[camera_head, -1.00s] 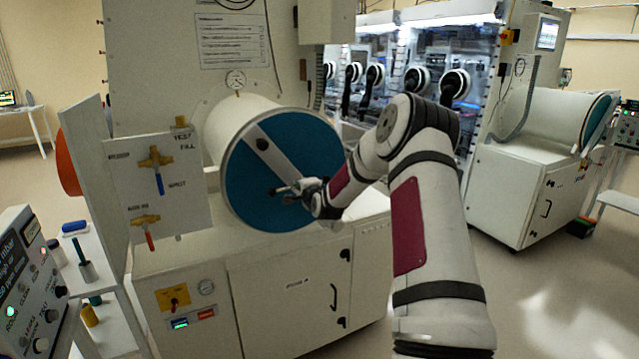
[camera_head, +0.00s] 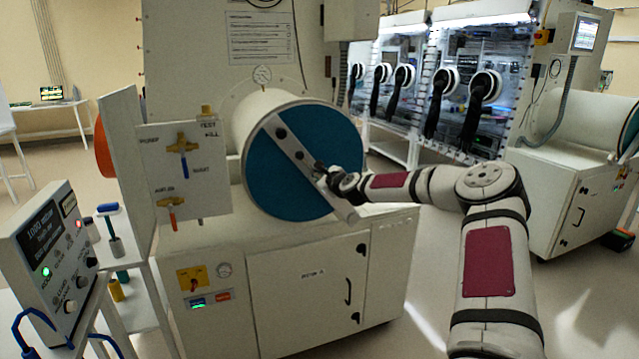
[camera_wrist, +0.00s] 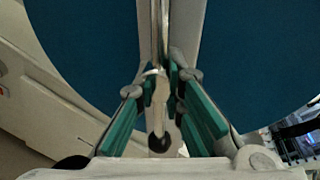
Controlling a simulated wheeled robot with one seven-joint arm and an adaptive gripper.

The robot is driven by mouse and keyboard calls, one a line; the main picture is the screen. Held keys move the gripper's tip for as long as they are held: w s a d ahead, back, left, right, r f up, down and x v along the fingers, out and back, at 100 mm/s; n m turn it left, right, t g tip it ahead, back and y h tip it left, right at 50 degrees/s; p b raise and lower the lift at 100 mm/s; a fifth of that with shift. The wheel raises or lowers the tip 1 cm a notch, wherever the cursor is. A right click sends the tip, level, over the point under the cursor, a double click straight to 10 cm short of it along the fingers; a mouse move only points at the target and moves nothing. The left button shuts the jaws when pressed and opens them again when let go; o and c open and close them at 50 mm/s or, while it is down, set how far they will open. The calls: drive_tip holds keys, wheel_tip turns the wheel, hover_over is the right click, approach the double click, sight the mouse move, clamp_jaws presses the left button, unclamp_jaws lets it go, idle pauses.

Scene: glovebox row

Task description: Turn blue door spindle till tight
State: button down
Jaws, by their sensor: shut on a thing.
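The blue door (camera_head: 335,130) is the round end of a white drum, with a pale bar (camera_head: 268,122) running diagonally across it. My gripper (camera_head: 322,172) is at the bar, near the door's middle, and largely hides the spindle in the head view. In the wrist view the green fingers of my gripper (camera_wrist: 160,78) stand on both sides of a pale spindle handle (camera_wrist: 160,115) with a dark round end, and are shut on it. The blue door (camera_wrist: 90,45) fills both sides behind. How tight the spindle is cannot be seen.
A valve panel (camera_head: 215,195) with yellow valves stands left of the drum. A control box (camera_head: 50,255) is at the lower left. The white cabinet (camera_head: 285,290) is below the drum. A row of gloveboxes (camera_head: 440,85) stands behind at right. Open floor lies at right.

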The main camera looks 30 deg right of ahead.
drive_tip(key=m, duration=0.2)
drive_tip(key=shift+f+m+t+y, duration=0.15)
drive_tip(key=shift+m+t+y, duration=0.15)
drive_tip(key=m, duration=0.3)
drive_tip(key=shift+t+y, duration=0.3)
drive_tip(key=shift+y, duration=0.1)
drive_tip(key=m, duration=0.3)
drive_tip(key=shift+a+t, duration=0.1)
drive_tip(key=shift+t, duration=0.2)
drive_tip(key=shift+a+m+t, duration=0.1)
drive_tip(key=shift+m+t, duration=0.3)
drive_tip(key=shift+m, duration=1.1)
drive_tip(key=c, duration=1.7)
unclamp_jaws()
drive_tip(key=shift+w, duration=0.1)
drive_tip(key=shift+o, duration=0.2)
